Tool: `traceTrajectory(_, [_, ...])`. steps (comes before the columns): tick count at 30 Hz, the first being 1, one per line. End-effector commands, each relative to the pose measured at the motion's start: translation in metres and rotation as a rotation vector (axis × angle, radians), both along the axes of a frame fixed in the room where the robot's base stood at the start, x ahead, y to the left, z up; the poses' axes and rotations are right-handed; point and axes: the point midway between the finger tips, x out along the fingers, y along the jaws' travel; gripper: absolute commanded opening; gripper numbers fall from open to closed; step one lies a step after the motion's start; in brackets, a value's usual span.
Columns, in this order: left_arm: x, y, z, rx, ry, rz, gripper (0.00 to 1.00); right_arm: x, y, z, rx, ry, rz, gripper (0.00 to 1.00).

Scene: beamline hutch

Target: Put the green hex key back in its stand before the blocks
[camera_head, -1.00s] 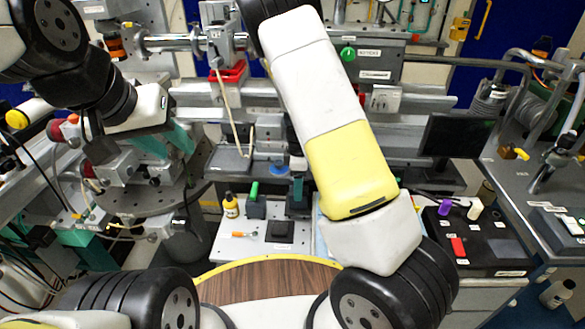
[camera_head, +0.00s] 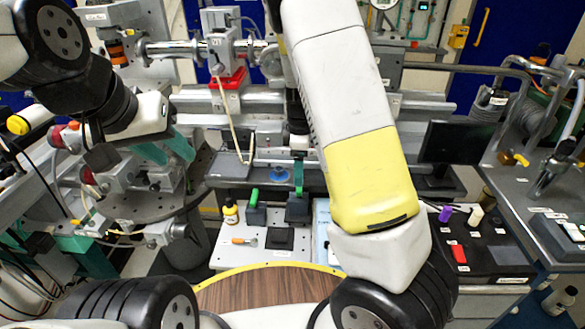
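On the white board (camera_head: 226,253) stand two dark blocks: the left one (camera_head: 256,216) has an upright green handle (camera_head: 254,197) on it, and the right one (camera_head: 298,210) stands beside it. A flat dark square piece (camera_head: 280,239) lies in front of them. My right gripper (camera_head: 298,176) points down over the right block; its narrow green fingers are seen edge-on, so its opening and anything between them cannot be made out. I cannot tell for sure which green piece is the hex key. My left gripper (camera_head: 165,150) hangs at the left, green fingers apart and empty.
A yellow bottle (camera_head: 230,211) and an orange-handled tool (camera_head: 244,240) are on the board's left part. A black tray (camera_head: 480,245) with purple, white and red items lies at the right. A wooden round tabletop (camera_head: 265,290) in front is clear. Rails and a monitor (camera_head: 455,140) stand behind.

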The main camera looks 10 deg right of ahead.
Motion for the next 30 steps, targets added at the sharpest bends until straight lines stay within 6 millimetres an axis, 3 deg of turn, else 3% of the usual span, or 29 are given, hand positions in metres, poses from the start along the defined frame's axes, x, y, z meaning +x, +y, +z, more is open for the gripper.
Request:
traceTrajectory(3, [0.000,0.000,0.000,0.000,0.000,0.000,0.36,0.001,0.000,0.019,0.002,-0.002,0.001,0.73])
traceTrajectory(8, [0.000,0.000,0.000,0.000,0.000,0.000,0.36,-0.001,0.000,0.031,0.006,-0.001,-0.009,0.73])
traceTrajectory(14, [0.000,0.000,0.000,0.000,0.000,0.000,0.36,-0.020,-0.001,0.063,0.097,-0.020,-0.164,0.73])
traceTrajectory(24, [0.000,0.000,0.000,0.000,0.000,0.000,0.36,-0.092,-0.007,0.154,0.320,-0.081,-0.607,0.73])
traceTrajectory(30, [0.000,0.000,0.000,0.000,0.000,0.000,0.36,-0.142,-0.015,0.198,0.413,-0.144,-0.847,0.73])
